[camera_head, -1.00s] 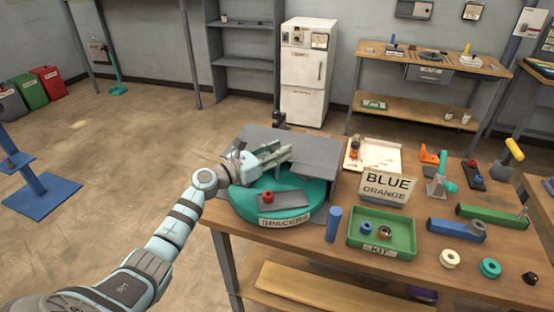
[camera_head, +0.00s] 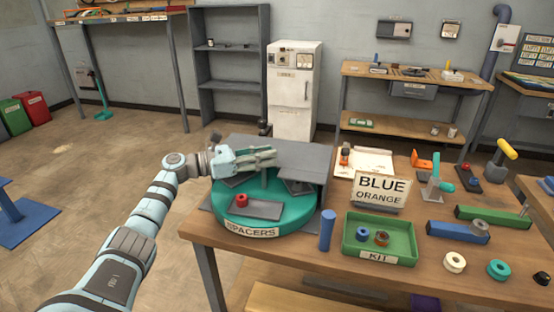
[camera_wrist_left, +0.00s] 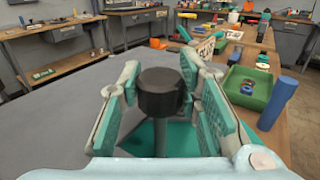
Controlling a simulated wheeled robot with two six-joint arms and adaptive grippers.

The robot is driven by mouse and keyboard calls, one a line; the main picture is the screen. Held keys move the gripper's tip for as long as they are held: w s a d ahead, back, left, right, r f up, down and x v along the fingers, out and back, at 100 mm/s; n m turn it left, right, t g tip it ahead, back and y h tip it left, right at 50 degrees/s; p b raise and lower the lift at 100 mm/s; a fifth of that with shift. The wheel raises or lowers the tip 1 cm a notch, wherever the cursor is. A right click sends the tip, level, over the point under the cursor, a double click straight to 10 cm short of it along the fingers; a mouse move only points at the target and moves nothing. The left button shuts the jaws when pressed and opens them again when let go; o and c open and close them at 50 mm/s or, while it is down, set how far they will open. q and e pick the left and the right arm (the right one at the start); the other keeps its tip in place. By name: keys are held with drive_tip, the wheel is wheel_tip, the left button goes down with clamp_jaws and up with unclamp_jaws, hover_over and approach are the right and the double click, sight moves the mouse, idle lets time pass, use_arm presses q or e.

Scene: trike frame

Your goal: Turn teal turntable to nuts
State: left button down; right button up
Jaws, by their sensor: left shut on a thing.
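The teal turntable (camera_head: 285,222) stands on the near left of the workbench, partly under a grey cover (camera_head: 305,155). Its front label reads SPACERS (camera_head: 252,232) and sits left of centre. A grey plate with a red part (camera_head: 241,200) lies on it. Another grey plate (camera_head: 298,187) shows at the right by the cover. My left gripper (camera_head: 266,156) is above the turntable, shut on the upright post. In the left wrist view, the post's black knob (camera_wrist_left: 163,92) sits between the fingers. No nuts label is visible. My right gripper is out of view.
A sign reading BLUE, ORANGE (camera_head: 380,190) stands right of the turntable. A green KIT tray (camera_head: 350,246) and a blue cylinder (camera_head: 327,230) are close to its right front. Several loose parts lie farther right.

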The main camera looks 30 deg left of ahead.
use_arm(q)
drive_tip(key=shift+f+h, duration=0.15)
drive_tip(key=shift+h, duration=0.15)
drive_tip(key=c, duration=1.2)
unclamp_jaws()
drive_tip(key=shift+o, duration=0.2)
drive_tip(key=v, duration=1.2)
drive_tip(key=shift+r, duration=0.3)
drive_tip(key=shift+w+a, duration=0.1)
drive_tip(key=shift+c, duration=0.3)
